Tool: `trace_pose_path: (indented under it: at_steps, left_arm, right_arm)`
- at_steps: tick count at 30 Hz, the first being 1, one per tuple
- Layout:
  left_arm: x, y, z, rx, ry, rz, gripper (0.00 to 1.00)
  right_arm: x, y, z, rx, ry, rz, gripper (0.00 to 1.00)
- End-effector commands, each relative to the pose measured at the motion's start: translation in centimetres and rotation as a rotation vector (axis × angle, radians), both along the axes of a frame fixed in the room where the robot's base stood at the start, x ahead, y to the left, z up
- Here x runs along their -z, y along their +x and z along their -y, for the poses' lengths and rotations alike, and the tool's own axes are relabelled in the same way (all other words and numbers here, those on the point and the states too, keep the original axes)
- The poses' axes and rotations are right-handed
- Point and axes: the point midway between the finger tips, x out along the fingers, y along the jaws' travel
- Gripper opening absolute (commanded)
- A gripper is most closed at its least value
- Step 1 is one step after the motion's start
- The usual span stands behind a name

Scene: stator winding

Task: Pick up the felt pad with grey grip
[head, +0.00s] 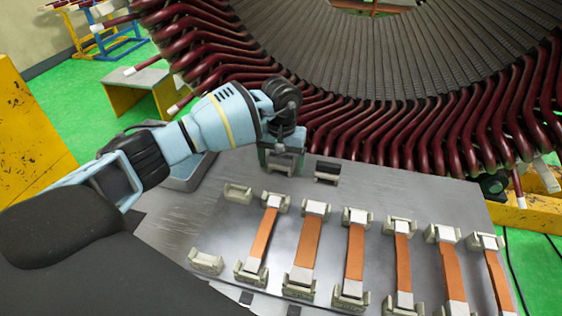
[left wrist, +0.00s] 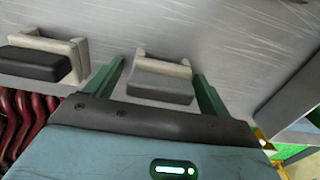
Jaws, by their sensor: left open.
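The felt pad with grey grip (left wrist: 161,88) sits in a small pale holder on the metal table, in the middle of the left wrist view. In the head view the pad (head: 280,163) shows just below my left gripper (head: 282,150), partly covered by it. My left gripper's green fingers (left wrist: 158,72) are open, one on each side of the grey pad, with gaps visible. I cannot tell exactly how low the fingertips are. My right gripper is not in view.
A similar pad with a black grip (head: 327,168) stands just right of it, also at left in the left wrist view (left wrist: 32,64). Several copper strips (head: 308,242) lie across pale holders in front. The large stator with dark red coils (head: 400,125) rises behind the table (head: 180,235).

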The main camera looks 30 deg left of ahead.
Motion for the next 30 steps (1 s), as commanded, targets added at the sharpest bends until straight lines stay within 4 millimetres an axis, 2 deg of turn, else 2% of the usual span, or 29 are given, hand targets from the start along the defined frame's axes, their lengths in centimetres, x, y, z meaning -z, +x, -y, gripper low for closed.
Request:
trace_pose_path:
  at_steps: [3, 14, 23, 26, 30]
  left_arm:
    - [0.0, 0.0, 0.0, 0.000, 0.000, 0.000, 0.81]
    - [0.0, 0.0, 0.0, 0.000, 0.000, 0.000, 0.33]
    - [-0.5, 0.1, 0.0, 0.000, 0.001, 0.002, 0.32]
    - [-1.7, 0.1, 0.0, 0.001, 0.001, 0.004, 0.32]
    - [-4.2, 0.1, 0.0, 0.001, 0.000, 0.005, 0.32]
  right_arm:
    - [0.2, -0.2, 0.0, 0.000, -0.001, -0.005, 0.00]
    - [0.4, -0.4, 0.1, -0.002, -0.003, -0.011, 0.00]
    - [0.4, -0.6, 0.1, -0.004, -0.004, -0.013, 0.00]
    - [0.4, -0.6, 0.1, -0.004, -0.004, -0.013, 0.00]
    - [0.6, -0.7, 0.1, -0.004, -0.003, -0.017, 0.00]
